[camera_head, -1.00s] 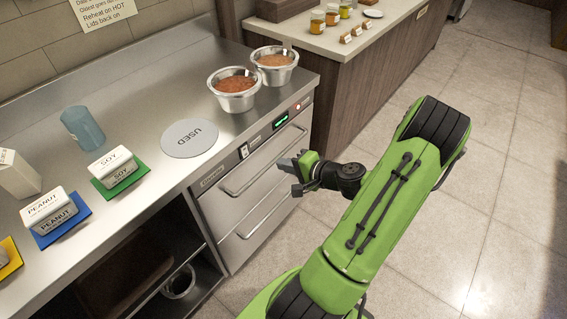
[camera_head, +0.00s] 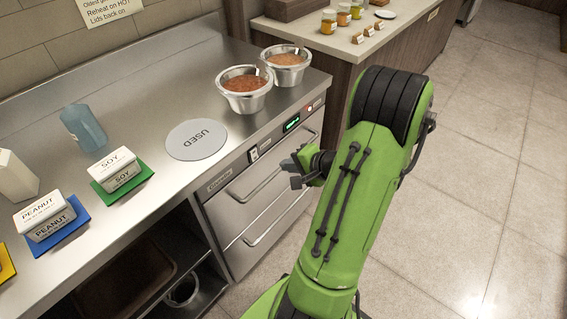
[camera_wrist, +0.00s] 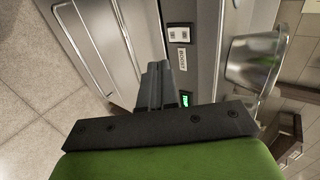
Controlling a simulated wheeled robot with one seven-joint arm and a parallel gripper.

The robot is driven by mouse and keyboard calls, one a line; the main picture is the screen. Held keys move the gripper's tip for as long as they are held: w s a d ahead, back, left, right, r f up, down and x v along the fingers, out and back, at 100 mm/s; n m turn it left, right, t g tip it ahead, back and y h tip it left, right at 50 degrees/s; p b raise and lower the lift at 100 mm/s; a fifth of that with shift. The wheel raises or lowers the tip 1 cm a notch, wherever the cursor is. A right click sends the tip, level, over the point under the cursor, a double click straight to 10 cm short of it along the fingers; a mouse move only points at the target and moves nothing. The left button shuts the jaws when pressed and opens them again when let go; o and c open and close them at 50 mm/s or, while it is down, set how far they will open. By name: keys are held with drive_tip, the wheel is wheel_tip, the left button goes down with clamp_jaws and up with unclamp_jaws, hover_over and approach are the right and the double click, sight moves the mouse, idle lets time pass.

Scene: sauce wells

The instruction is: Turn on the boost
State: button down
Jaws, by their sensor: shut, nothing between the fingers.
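The boost switch (camera_head: 253,154) is a small white rocker on the steel front panel of the drawer unit (camera_head: 225,205), left of a green display (camera_head: 292,123). In the wrist view the switch (camera_wrist: 179,33) sits beside a label reading BOOST (camera_wrist: 183,58). My gripper (camera_head: 290,165) is shut and empty, in front of the panel, to the right of the switch in the head view. In the wrist view the closed fingers (camera_wrist: 157,72) point toward the panel, a short way below the switch in the picture. They appear apart from it. Which way the rocker is set is too small to tell.
Two steel pots of sauce (camera_head: 245,104) (camera_head: 287,78) stand on the counter above the panel. A round USED mat (camera_head: 196,140), soy (camera_head: 116,162) and peanut (camera_head: 43,208) tubs and a blue cup (camera_head: 84,128) lie left. Drawer handles (camera_head: 255,190) stick out below. The floor at right is clear.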

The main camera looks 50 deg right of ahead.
drive_tip(key=b, duration=0.2)
approach(256, 159)
wheel_tip(256, 159, down, 4)
drive_tip(key=w, duration=0.2)
drive_tip(key=shift+w+a+r, duration=0.1)
drive_tip(key=shift+w, duration=0.7)
drive_tip(key=shift+w+a+r, duration=0.1)
drive_tip(key=shift+w, duration=0.75)
